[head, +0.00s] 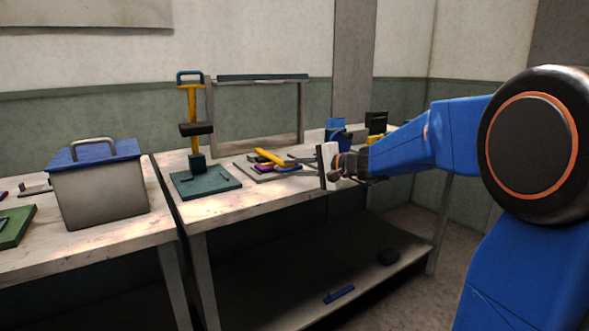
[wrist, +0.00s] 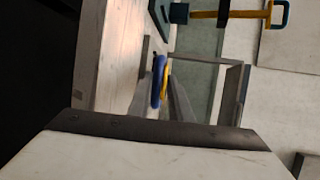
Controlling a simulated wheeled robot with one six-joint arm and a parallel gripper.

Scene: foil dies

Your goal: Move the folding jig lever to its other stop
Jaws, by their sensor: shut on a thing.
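The folding jig appears to be the low grey plate (head: 250,172) on the far table, with a yellow bar (head: 270,157) and a purple-blue bar (head: 292,169) over it. My gripper (head: 297,163) reaches in from the right with its fingers at the ends of these bars. In the wrist view, a blue part (wrist: 159,82) and a yellow part (wrist: 167,82) show between my grey fingers (wrist: 160,98). My gripper is shut on what looks like the jig lever. I cannot tell which coloured part is the lever, and its stops are not clear.
Left of the jig stands a green-based press (head: 205,184) with a yellow column. A grey frame (head: 303,112) rises behind. A blue device (head: 338,133) and a black box (head: 376,122) stand farther right. A blue-lidded bin (head: 100,190) sits on the nearer left table.

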